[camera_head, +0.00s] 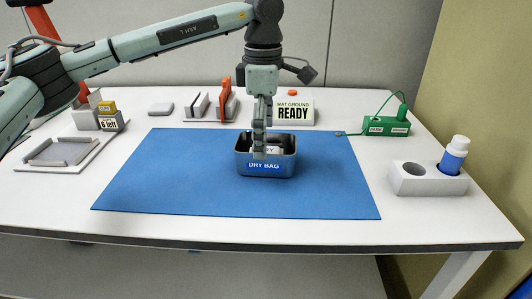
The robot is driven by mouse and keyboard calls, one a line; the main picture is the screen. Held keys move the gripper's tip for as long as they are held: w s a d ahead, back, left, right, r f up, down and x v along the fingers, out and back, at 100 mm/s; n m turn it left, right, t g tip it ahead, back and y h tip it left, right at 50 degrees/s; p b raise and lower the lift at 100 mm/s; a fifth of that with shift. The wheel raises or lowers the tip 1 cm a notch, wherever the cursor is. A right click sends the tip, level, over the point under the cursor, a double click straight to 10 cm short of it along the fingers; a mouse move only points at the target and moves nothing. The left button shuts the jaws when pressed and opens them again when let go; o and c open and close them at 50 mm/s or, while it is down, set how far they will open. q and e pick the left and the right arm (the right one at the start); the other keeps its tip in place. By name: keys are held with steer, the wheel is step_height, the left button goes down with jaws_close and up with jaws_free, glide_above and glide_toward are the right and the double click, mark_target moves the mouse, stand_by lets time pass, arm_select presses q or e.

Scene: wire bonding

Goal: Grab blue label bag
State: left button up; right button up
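A small metal bin (288,165) stands on the blue mat, with a blue label reading DRY BAG (263,168) on its front. Something pale (273,150) shows inside the bin, mostly hidden by my gripper and the bin wall; I cannot tell if it is a bag. My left gripper (260,154) points straight down with its fingers inside the bin's opening. Its fingers are seen nearly in line, so their gap and any hold on something are unclear. My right gripper is out of view.
The blue mat (160,180) is clear around the bin. A READY sign (294,112) stands behind it. A green box (386,126) with a cable is at the back right. A white holder (425,184) with a blue bottle (453,158) stands right. A tray (62,152) lies left.

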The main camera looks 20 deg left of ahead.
arm_select(q)
steer(key=shift+d+f, duration=0.2)
steer(key=shift+f, duration=1.75)
steer(key=c, duration=1.3)
steer(key=shift+r, duration=0.2)
